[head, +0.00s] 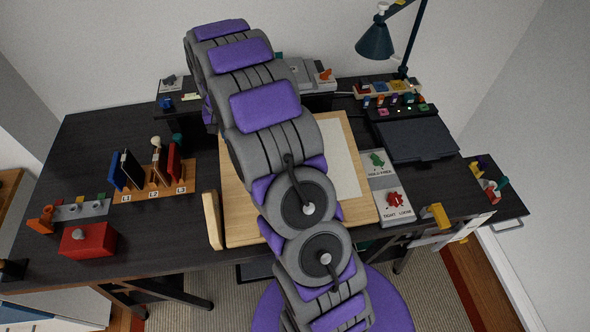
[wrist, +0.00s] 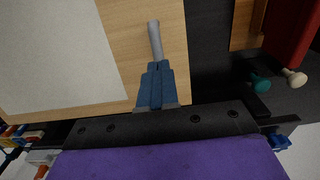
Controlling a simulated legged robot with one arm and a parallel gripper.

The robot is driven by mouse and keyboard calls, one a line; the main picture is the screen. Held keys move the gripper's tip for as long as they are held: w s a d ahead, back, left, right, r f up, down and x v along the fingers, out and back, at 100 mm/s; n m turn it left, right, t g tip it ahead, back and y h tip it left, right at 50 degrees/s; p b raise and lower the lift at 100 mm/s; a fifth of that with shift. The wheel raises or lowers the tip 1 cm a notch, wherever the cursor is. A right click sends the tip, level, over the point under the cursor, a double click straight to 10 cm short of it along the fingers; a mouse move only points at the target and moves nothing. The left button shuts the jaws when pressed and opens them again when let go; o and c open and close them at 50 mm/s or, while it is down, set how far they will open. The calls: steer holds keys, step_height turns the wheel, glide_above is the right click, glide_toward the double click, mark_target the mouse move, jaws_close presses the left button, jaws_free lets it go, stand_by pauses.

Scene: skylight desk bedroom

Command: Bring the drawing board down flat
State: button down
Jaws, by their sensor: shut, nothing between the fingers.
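The drawing board (head: 234,215) is a pale wooden panel with a white sheet on the desk, partly hidden behind my arm in the head view. How far it is tilted is hard to tell. It also shows in the wrist view (wrist: 172,14), with its sheet at left. My gripper (wrist: 156,68) is shut, its blue fingers together over the board near an edge. A grey rod (wrist: 154,40) shows just beyond the fingertips; I cannot tell whether they touch. My gripper is hidden in the head view. A panel with a green knob (head: 377,160) and a red knob (head: 394,199), lettered tight and loose, lies right of the board.
A wooden rack (head: 150,193) with books and a red box (head: 88,241) stand left on the dark desk (head: 90,140). A light wooden bar (head: 212,220) lies by the board's left edge. A lamp (head: 375,42) and a black pad (head: 415,139) are at right.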

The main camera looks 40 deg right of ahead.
steer(key=shift+f+b, duration=0.35)
steer(key=shift+f, duration=2.15)
steer(key=shift+r+p, duration=1.1)
steer(key=shift+r, duration=2.95)
